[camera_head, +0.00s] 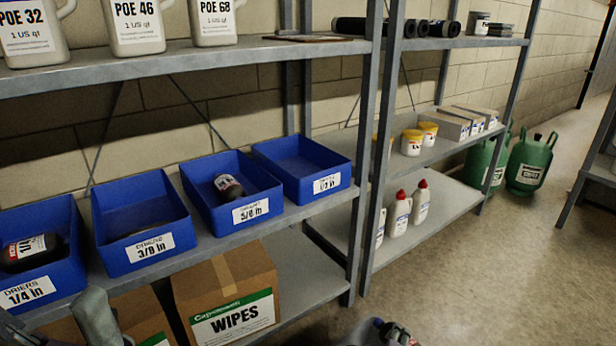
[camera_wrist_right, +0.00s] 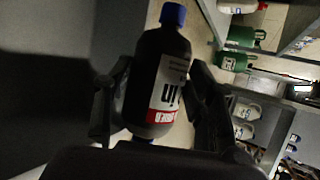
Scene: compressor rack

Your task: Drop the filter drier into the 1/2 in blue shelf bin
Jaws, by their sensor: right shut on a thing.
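The filter drier (camera_wrist_right: 160,85) is a dark cylinder with a blue cap and a white and red label. My right gripper (camera_wrist_right: 155,95) is shut on it in the wrist view, a finger on each side, with the cap upward in that picture. In the head view only the top of the drier (camera_head: 378,322) shows at the bottom edge, low in front of the rack. The 1/2 in blue shelf bin (camera_head: 332,184) is the rightmost of the row on the middle shelf; it looks empty.
The 5/8 in bin (camera_head: 243,211) and the 1/4 in bin (camera_head: 30,290) each hold a drier. The 3/8 in bin (camera_head: 150,249) stands between them. A rack post (camera_head: 365,150) rises right of the 1/2 in bin. Oil jugs (camera_head: 137,25) stand on the shelf above.

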